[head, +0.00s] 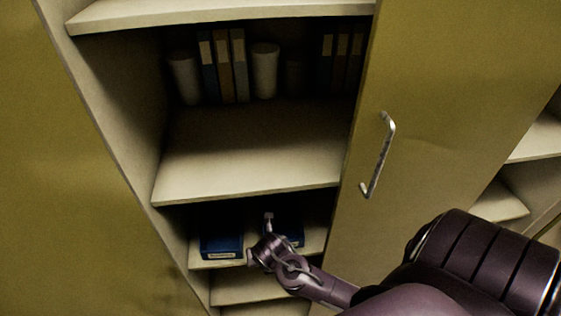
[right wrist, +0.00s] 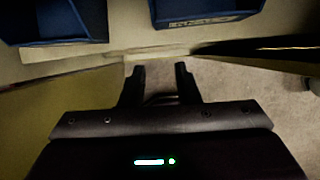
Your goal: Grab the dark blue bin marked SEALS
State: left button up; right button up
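Two dark blue bins with pale front labels stand on a low cabinet shelf. The left bin (head: 221,244) is clear of my arm in the head view; the right bin (head: 291,230) is partly hidden behind my right gripper (head: 262,241). Neither label is readable, so I cannot tell which says SEALS. In the right wrist view one bin (right wrist: 55,22) is at top left and another, with a blurred label (right wrist: 205,20), is at top right. My right gripper (right wrist: 160,72) is open and empty, its fingers apart and short of the bins. My left gripper is out of view.
A yellow-green door (head: 440,100) with a metal handle (head: 380,155) is to the right. More shelves (head: 262,287) lie below.

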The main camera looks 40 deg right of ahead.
jog(key=shift+n, duration=0.3)
jog(key=w+d, duration=0.1)
jog(key=w, duration=0.1)
jog(key=w+d+p, duration=0.1)
jog(key=w, duration=0.1)
jog(key=w+d+r+p, duration=0.1)
jog(key=w, duration=0.1)
jog(key=shift+w+d, duration=0.1)
jog(key=shift+d, duration=0.1)
jog(key=w+d, duration=0.1)
jog(key=w+p, duration=0.1)
jog(key=w, duration=0.1)
jog(key=w+d+p, duration=0.1)
jog(key=shift+w+d+f, duration=0.35)
jog(key=shift+f, duration=0.35)
grip_shut()
dwell(0.4)
